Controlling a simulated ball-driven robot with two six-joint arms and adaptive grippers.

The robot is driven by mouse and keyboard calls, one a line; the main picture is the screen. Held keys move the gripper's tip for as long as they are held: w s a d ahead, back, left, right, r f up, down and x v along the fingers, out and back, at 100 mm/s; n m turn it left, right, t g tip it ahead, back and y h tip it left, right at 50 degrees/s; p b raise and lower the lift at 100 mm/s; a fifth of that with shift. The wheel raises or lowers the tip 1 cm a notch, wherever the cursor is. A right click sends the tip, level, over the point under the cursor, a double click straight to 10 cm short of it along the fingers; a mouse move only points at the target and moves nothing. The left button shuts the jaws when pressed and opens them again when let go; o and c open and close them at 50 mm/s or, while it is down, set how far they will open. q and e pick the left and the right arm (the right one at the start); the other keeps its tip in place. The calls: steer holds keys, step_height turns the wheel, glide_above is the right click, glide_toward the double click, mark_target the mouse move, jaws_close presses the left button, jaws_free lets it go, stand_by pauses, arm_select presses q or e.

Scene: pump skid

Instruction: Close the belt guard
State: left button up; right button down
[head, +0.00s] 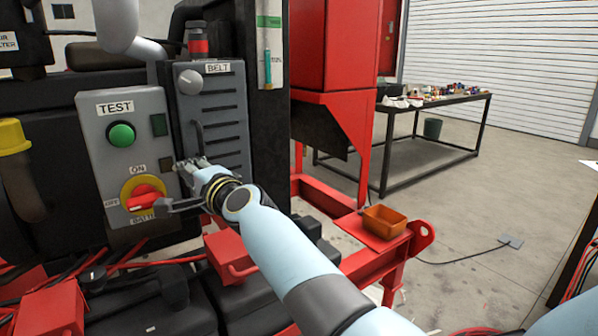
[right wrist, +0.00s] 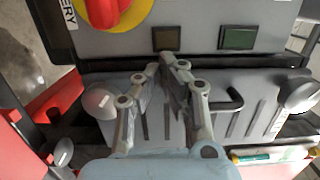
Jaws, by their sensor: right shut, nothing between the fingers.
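The belt guard (head: 222,122) is a grey slotted panel labelled BELT, beside the test panel in the head view. It has a dark handle (head: 197,133) on its left part and a round grey knob (head: 190,82) near its top. My right gripper (head: 182,167) is shut and empty, in front of the guard's lower left edge, below the handle. In the right wrist view the shut fingertips (right wrist: 167,58) point at the seam between guard and test panel, with the handle (right wrist: 232,100) to their right. I cannot tell whether they touch. My left gripper is not in view.
The test panel (head: 98,150) with a green button (head: 121,134) and a red rotary switch (head: 143,197) stands close left of the gripper. Red frame parts and an orange bin (head: 384,221) are at right. Open floor lies farther right, before a table (head: 440,105).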

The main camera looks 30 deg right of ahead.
steer(key=shift+s, duration=0.1)
steer(key=v, duration=1.1)
steer(key=s+d+f+n+g, duration=0.1)
steer(key=s+f+n+g, duration=0.35)
steer(key=s, duration=0.35)
steer(key=s+d+f+n+g, duration=0.25)
steer(key=s+f+n, duration=0.35)
steer(key=s, duration=0.3)
steer(key=s+d+f+n+g+h, duration=0.2)
steer(key=s+d+n+g+h, duration=0.15)
steer(key=s, duration=0.55)
steer(key=s+d+f+n+g+h, duration=0.2)
steer(key=s+d+g, duration=0.25)
steer(key=s, duration=0.45)
step_height(320, 180, down, 25)
steer(key=s+d, duration=0.2)
steer(key=d, duration=0.1)
steer(key=s+f+g, duration=0.1)
steer(key=s+f, duration=1.5)
steer(key=s, duration=0.2)
steer(key=shift+s+d+g+y, duration=0.35)
steer(key=shift+s+d+g, duration=0.05)
steer(key=shift+d, duration=0.1)
